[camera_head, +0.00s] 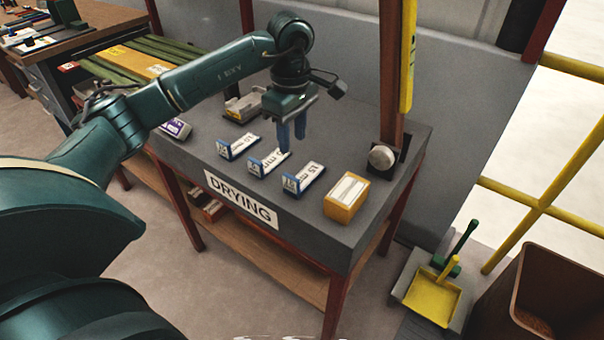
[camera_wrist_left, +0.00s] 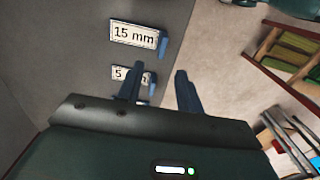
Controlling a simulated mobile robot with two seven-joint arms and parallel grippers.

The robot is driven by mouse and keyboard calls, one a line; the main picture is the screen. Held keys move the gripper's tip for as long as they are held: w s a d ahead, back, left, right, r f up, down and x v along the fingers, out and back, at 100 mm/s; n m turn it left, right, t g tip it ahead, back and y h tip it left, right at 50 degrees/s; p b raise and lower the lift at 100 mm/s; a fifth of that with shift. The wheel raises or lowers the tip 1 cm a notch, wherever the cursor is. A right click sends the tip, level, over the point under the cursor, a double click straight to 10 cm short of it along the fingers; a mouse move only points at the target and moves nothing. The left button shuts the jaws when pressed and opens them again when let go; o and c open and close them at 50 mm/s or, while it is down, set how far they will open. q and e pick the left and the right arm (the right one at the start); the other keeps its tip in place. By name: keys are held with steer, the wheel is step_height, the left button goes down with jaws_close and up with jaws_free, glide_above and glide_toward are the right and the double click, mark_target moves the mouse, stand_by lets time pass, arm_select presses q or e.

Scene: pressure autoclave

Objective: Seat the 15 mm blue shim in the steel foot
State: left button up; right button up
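The 15 mm blue shim (camera_head: 291,186) stands with its white label near the front edge of the DRYING table, right of the other two blue shims. In the left wrist view the 15 mm shim (camera_wrist_left: 163,44) shows at the top beside its label. My left gripper (camera_head: 291,145) is open and empty, above the middle shim. In the wrist view its fingers (camera_wrist_left: 159,68) are apart, and one partly hides the 5 mm label. I cannot make out the steel foot. My right gripper is not in view.
The middle shim (camera_head: 255,169) and left shim (camera_head: 224,152) sit in the same row. A yellow box (camera_head: 346,199) is right of the 15 mm shim.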

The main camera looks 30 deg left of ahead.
arm_select(q)
glide_above(290, 175)
steer(key=f, duration=0.6)
steer(key=shift+d+f, duration=0.3)
steer(key=shift+d, duration=0.1)
steer(key=shift+s+a+f+p, duration=0.1)
steer(key=shift+a+f+p, duration=0.1)
steer(key=shift+f, duration=1.15)
steer(key=shift+a+f+p, duration=0.2)
steer(key=shift+f, duration=1.15)
steer(key=shift+c, duration=0.3)
jaws_close()
